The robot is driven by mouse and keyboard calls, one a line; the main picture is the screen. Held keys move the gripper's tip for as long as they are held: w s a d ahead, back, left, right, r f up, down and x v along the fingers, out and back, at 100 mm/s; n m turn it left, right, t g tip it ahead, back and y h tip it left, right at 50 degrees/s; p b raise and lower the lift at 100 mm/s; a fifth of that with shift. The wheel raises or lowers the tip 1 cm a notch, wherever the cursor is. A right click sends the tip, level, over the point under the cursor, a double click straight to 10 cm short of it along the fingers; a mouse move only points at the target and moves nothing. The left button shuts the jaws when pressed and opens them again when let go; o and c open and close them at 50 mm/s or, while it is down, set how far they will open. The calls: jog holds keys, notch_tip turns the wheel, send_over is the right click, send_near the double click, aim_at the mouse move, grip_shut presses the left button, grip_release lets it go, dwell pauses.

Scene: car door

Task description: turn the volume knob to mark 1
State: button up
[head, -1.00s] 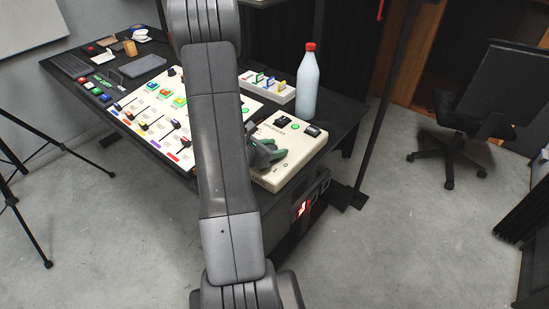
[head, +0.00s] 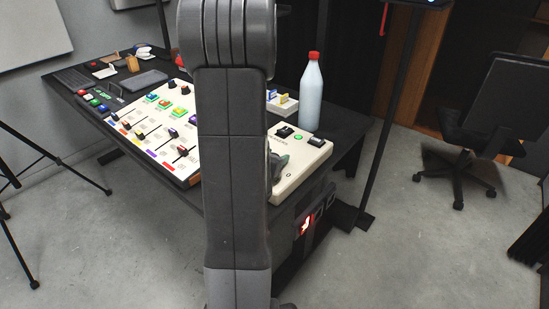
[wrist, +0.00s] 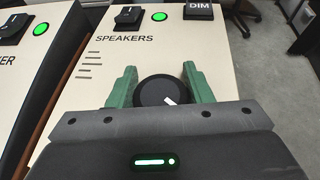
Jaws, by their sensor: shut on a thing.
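The black round volume knob (wrist: 155,93) sits on the cream panel (wrist: 95,95) in the wrist view. Its white pointer line runs toward the lower right of the picture. My gripper (wrist: 160,78) has green fingers on both sides of the knob and is shut on it. Marks around the knob are not readable here; mark 1 cannot be made out. In the head view my gripper (head: 279,166) is at the cream panel (head: 308,157), mostly behind my arm, and the knob is hidden.
On the panel are the SPEAKERS switch (wrist: 128,17), a green light (wrist: 159,16) and the DIM button (wrist: 199,10). In the head view a white bottle with a red cap (head: 311,95) stands behind the panel. A slider board (head: 160,125) lies left.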

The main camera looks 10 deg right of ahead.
jog(key=o, duration=1)
jog(key=p+v, duration=0.2)
jog(key=v, duration=1.1)
jog(key=shift+s+a+r, duration=0.2)
jog(key=shift+s+a, duration=0.05)
jog(key=shift+s, duration=0.05)
jog(key=shift+f, duration=0.1)
jog(key=b+x, duration=0.2)
jog(key=x, duration=1.2)
jog(key=shift+s+a, duration=0.1)
